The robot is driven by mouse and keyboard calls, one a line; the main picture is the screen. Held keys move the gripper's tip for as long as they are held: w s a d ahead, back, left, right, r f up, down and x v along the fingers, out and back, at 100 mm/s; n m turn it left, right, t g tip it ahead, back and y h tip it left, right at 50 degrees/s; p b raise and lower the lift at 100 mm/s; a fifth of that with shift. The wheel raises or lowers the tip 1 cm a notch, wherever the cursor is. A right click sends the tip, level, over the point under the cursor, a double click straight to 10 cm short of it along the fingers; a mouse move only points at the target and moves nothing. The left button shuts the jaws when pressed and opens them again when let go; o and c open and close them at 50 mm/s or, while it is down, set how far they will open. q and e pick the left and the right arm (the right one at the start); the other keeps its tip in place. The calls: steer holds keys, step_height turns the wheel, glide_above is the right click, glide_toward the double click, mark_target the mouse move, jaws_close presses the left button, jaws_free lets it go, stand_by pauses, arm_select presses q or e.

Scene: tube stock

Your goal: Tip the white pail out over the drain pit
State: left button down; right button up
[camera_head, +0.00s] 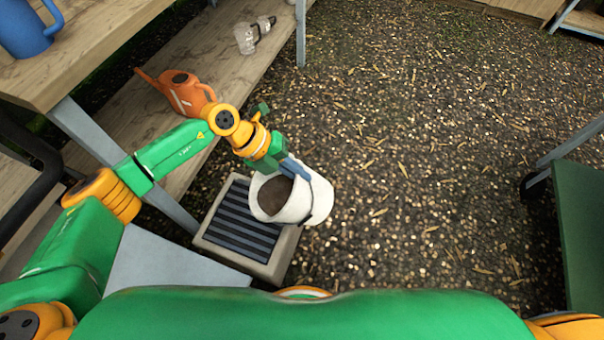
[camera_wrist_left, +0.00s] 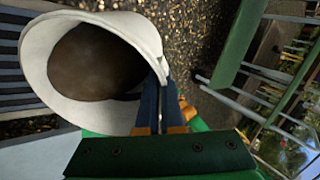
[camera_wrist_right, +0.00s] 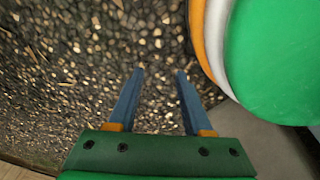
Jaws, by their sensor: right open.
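The white pail (camera_head: 318,199) is held beside and partly over the right side of the drain pit (camera_head: 212,239), a pale square frame with dark slats. The pail leans with its mouth toward the head camera and the pit; brown content shows inside. My left gripper (camera_head: 292,168) is shut on the pail's upper rim. In the left wrist view, its blue fingers (camera_wrist_left: 158,88) meet at the edge of the pail (camera_wrist_left: 38,45), with the pit's slats (camera_wrist_left: 12,90) at the left. My right gripper (camera_wrist_right: 158,88) is open and empty above gravel, seen only in the right wrist view.
An orange watering can (camera_head: 187,95) and clear jars (camera_head: 247,38) stand on a low wooden shelf (camera_head: 212,55) at the left. A blue jug (camera_head: 25,30) is on the bench above. A green cart (camera_head: 580,225) stands at the right. Open gravel (camera_head: 430,150) lies between.

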steer(key=shift+w+a+b, duration=2.4)
steer(key=shift+w+b, duration=0.85)
steer(key=shift+b, duration=0.2)
arm_select(q)
steer(key=s+a+r+h+b, duration=0.1)
steer(key=a+r+h+b, duration=0.5)
steer(key=a+h, duration=0.3)
steer(key=shift+a+m+h+b, duration=0.3)
steer(key=shift+a+h+b, duration=0.1)
steer(key=shift+a+b, duration=0.6)
arm_select(e)
steer(key=w+a+r+t+y, duration=0.1)
steer(key=w+r+t, duration=0.2)
steer(key=w+r, duration=0.3)
steer(key=w+a+r+t+y, duration=0.1)
steer(key=w+a+r+t, duration=0.1)
steer(key=w+r+t, duration=0.2)
steer(key=shift+w+a+r, duration=0.25)
steer(key=shift+w+r, duration=1.25)
steer(key=shift+r, duration=2.65)
